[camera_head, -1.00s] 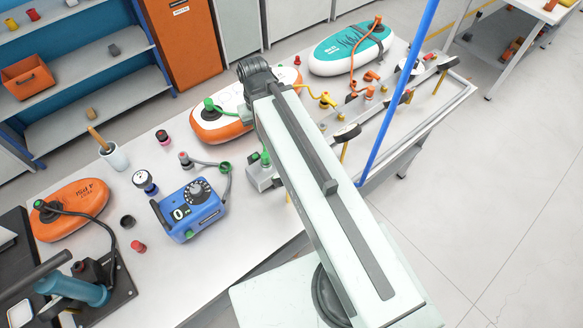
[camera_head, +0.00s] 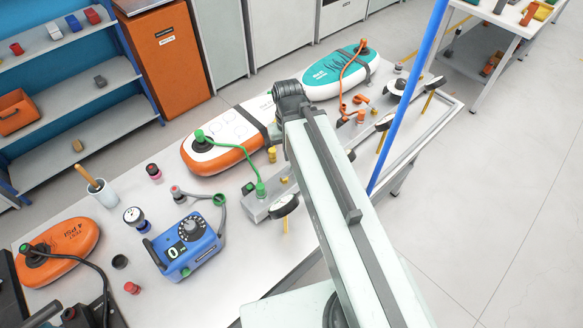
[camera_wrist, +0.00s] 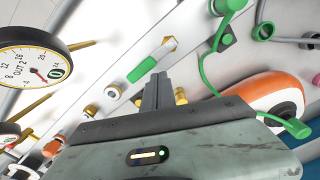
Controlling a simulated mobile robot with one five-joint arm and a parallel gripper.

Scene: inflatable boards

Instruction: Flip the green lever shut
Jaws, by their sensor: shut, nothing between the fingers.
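The green lever (camera_wrist: 150,63) shows in the wrist view on a pale metal manifold (camera_wrist: 195,38), lying roughly along its length, with a metal piece at its upper right end. My gripper (camera_wrist: 158,76) is shut and empty. Its fingertips appear just below the lever in the picture; I cannot tell whether they touch it. In the head view the manifold (camera_head: 262,205) stands on the table, partly behind my arm. I cannot make out the lever there, and my fingers are hidden.
A green hose (camera_wrist: 207,75) curves close to the right of my fingers, to an orange and white board (camera_wrist: 275,98). A round gauge (camera_wrist: 30,60) stands at the left. In the head view, a blue pump box (camera_head: 185,247) and blue post (camera_head: 405,100) flank the manifold.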

